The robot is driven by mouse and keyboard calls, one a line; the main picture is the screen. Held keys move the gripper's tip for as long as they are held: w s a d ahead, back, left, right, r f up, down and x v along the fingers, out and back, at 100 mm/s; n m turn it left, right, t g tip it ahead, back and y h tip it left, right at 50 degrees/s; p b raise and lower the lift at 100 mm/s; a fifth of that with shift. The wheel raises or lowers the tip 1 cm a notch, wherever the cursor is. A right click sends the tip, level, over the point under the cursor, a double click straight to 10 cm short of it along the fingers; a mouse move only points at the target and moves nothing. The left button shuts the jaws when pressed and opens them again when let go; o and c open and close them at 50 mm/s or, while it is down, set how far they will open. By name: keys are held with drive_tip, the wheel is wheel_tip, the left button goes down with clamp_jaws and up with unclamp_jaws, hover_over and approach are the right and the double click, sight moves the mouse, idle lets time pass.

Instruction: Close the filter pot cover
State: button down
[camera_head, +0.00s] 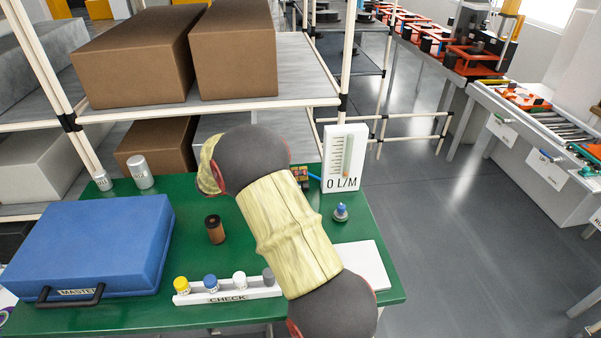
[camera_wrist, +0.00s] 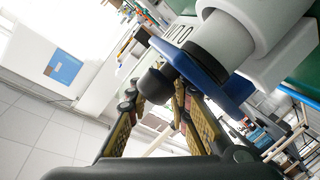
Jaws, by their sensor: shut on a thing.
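In the wrist view my gripper (camera_wrist: 156,96) has its two yellow-padded fingers either side of a dark rounded knob (camera_wrist: 154,84), and is shut on it. The knob sits at the end of a blue block (camera_wrist: 192,64). Behind that block are a grey band (camera_wrist: 221,44) and a large white cylinder (camera_wrist: 252,22). I cannot tell for sure which of these is the filter pot cover, or whether it is seated. In the head view my arm crosses the table and hides my gripper. Small red and yellow parts (camera_head: 301,174) show beside the arm, mostly hidden.
A white 0 L/M gauge (camera_head: 345,160) stands at the table's back right. The green table (camera_head: 185,318) also holds a blue case (camera_head: 90,245), a brown-black cylinder (camera_head: 215,230), a CHECK rack (camera_head: 228,295) with several capped bottles, and a blue-topped piece (camera_head: 340,211).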

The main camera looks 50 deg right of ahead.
drive_tip(key=c, duration=2)
unclamp_jaws()
drive_tip(key=shift+s+a+r, duration=0.25)
drive_tip(key=shift+s+r, duration=0.05)
drive_tip(key=shift+s, duration=0.25)
drive_tip(key=shift+o, duration=0.6)
drive_tip(key=shift+w+f, duration=0.1)
drive_tip(key=shift+f, duration=0.1)
drive_tip(key=v, duration=1.2)
drive_tip(key=shift+r, duration=0.2)
drive_tip(key=shift+w+d, duration=0.1)
drive_tip(key=shift+w, duration=0.05)
